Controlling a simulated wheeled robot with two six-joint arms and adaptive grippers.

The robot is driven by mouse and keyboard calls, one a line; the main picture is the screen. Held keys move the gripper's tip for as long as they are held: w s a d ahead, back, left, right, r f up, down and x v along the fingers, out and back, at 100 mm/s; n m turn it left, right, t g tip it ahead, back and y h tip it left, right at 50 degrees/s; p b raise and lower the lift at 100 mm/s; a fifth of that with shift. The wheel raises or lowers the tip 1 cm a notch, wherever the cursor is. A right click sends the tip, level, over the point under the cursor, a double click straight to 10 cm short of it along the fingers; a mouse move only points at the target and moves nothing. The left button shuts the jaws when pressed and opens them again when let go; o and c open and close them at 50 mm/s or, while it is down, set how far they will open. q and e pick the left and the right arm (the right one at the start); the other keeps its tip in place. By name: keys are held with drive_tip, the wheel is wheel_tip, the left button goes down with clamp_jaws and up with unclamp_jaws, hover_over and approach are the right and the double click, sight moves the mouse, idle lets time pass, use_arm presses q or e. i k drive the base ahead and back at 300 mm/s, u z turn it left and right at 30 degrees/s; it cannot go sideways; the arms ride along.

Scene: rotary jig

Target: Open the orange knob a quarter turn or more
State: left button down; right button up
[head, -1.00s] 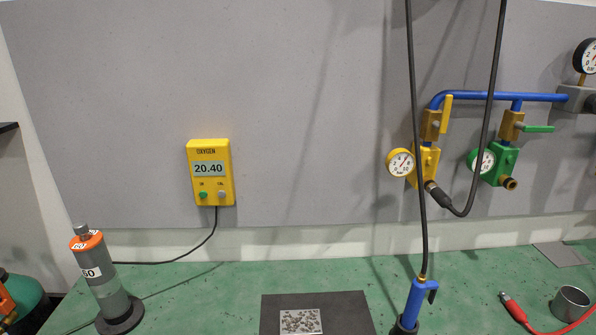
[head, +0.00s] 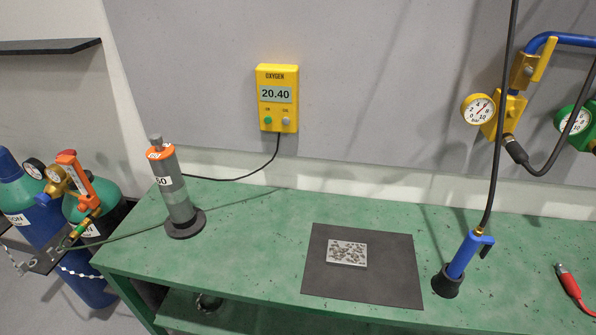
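Orange parts show at the far left in the head view, on the regulator (head: 59,184) of the gas cylinders. An orange upright piece (head: 76,178) with an orange top (head: 66,154) stands beside two small gauges. I cannot tell for sure which orange part is the knob, or how far it is turned. A grey cylinder (head: 174,195) marked 50 with an orange collar stands upright on the green bench. Neither of my grippers is in view.
A blue cylinder (head: 75,287) and a green one stand left of the green bench (head: 250,225), with a chain. A dark mat (head: 390,270) holds a speckled plate. A blue torch (head: 465,252) stands to its right. A yellow oxygen meter (head: 278,98) reads 20.40.

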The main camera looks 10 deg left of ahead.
sight(82, 207)
drive_tip(key=u, duration=1.3)
drive_tip(key=k, duration=1.25)
drive_tip(key=u, duration=0.3)
drive_tip(key=i, duration=0.65)
drive_tip(key=u, duration=0.9)
drive_tip(key=i, duration=1.05)
drive_tip(key=z, duration=0.95)
drive_tip(key=i, duration=0.6)
drive_tip(key=z, duration=0.6)
